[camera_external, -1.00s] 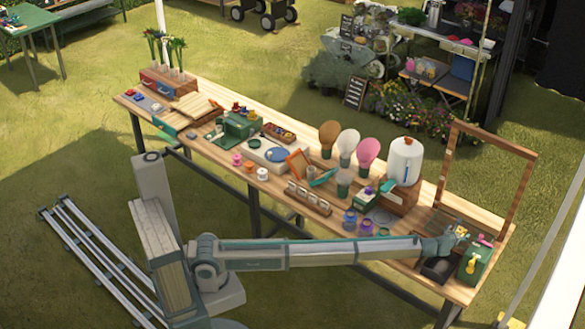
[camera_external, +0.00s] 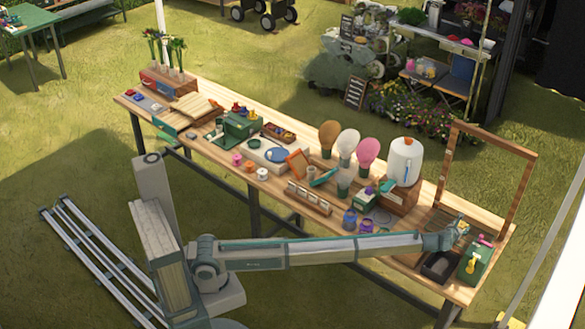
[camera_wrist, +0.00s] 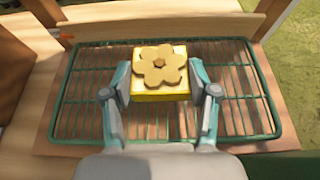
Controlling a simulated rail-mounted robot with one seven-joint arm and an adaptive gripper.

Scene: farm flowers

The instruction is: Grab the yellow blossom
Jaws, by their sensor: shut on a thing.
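The yellow blossom (camera_wrist: 160,72) is a square yellow block with a tan flower shape on top. In the wrist view it sits between the two fingers of my gripper (camera_wrist: 160,88), which touch its left and right sides. It is over a green wire rack (camera_wrist: 235,100); I cannot tell whether it is lifted clear of the rack. In the external view my gripper (camera_external: 461,230) is at the right end of the table, near the wooden frame, with a small bit of yellow at its tip.
A tall wooden frame (camera_external: 532,190) stands behind the rack. A green box (camera_external: 476,265) with a yellow part on its front and a dark tray (camera_external: 438,266) are at the near right. A white drink dispenser (camera_external: 405,160) stands on a wooden box to the left.

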